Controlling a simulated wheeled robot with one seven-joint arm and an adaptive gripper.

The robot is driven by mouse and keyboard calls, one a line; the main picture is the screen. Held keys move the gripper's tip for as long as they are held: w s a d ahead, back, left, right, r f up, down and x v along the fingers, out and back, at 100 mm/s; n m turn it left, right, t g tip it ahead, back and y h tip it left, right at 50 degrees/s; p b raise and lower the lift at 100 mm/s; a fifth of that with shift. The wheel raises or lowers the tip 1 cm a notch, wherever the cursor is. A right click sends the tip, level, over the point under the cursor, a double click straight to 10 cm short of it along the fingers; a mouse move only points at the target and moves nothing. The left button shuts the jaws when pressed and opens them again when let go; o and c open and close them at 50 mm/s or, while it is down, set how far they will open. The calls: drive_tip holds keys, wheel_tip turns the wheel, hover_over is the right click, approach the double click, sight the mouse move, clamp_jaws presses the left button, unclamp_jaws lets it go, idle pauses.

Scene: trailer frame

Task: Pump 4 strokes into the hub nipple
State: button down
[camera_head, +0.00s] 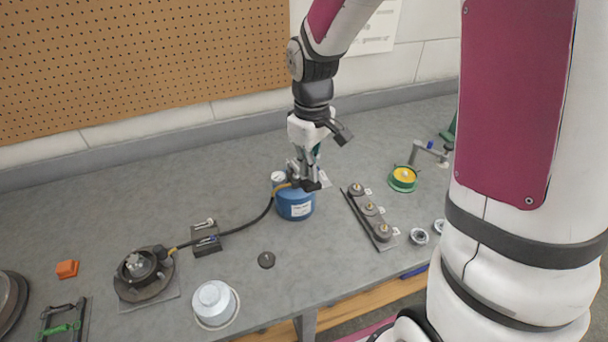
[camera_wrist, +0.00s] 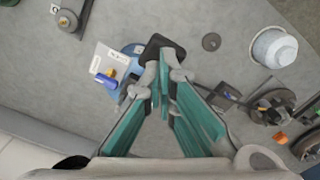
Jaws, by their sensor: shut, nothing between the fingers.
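A blue grease pump (camera_head: 295,205) with a white label stands on the bench. A black hose (camera_head: 245,226) runs left from it to the dark hub (camera_head: 140,268), which lies on a flat plate. The hose's end meets the hub's right edge; the nipple is too small to make out. The hub also shows in the wrist view (camera_wrist: 272,106). My gripper (camera_head: 308,184) is shut and empty, pointing down at the pump's top. Its fingers meet in the wrist view (camera_wrist: 163,62) and partly hide the pump. I cannot tell whether they touch the pump head.
A white cup-shaped part (camera_head: 214,303) and a black disc (camera_head: 266,260) lie in front. A strip with several round parts (camera_head: 370,212) and a green-yellow part (camera_head: 403,178) are to the right. An orange block (camera_head: 67,268) lies left.

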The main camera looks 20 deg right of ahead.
sight(312, 183)
drive_tip(key=shift+f, duration=0.55)
drive_tip(key=shift+s+f, duration=0.2)
drive_tip(key=shift+f, duration=0.35)
drive_tip(key=shift+s+f, duration=0.2)
drive_tip(key=shift+f, duration=0.35)
drive_tip(key=shift+f+b, duration=0.1)
drive_tip(key=shift+b, duration=0.2)
drive_tip(key=shift+s+f, duration=0.25)
drive_tip(key=shift+f, duration=0.85)
drive_tip(key=shift+f+b, duration=0.6)
drive_tip(key=shift+f, duration=0.6)
